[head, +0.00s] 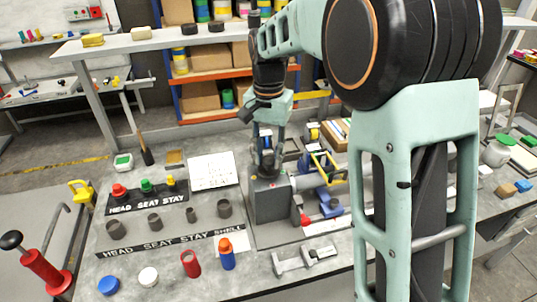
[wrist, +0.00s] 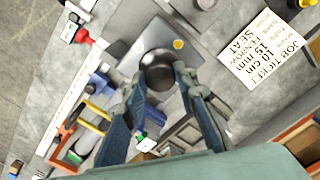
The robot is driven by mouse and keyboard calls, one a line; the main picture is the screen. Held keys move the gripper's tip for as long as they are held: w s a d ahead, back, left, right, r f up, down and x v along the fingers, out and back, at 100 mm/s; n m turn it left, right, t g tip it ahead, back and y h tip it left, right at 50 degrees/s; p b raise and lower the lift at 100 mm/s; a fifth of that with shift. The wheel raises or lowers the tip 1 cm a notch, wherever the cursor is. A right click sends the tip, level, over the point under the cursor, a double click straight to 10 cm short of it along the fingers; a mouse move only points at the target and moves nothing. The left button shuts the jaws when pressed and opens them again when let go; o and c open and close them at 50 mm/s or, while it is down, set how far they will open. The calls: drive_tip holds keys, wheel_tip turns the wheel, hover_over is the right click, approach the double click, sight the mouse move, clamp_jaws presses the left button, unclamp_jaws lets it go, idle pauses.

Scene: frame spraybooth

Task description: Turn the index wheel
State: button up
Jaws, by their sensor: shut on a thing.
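The index wheel appears to be the dark round knob (wrist: 157,66) on top of a grey box-shaped housing (head: 270,203). In the wrist view the knob sits between the two blue-grey fingers of my gripper (wrist: 160,80), one fingertip on each side. My gripper (head: 267,150) comes down onto it from above in the head view and is shut on it. The fingers partly hide the knob in the head view, so its turned angle cannot be told. A yellow round spot (wrist: 178,44) shows on the housing beside the knob.
A white job ticket (wrist: 262,48) lies near the housing. A blue device with a yellow handle (head: 328,170) stands close on its right. Shelves with boxes (head: 210,57) are behind.

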sight(268, 160)
drive_tip(key=o, duration=1.2)
wheel_tip(268, 160, up, 12)
drive_tip(key=shift+r, duration=0.1)
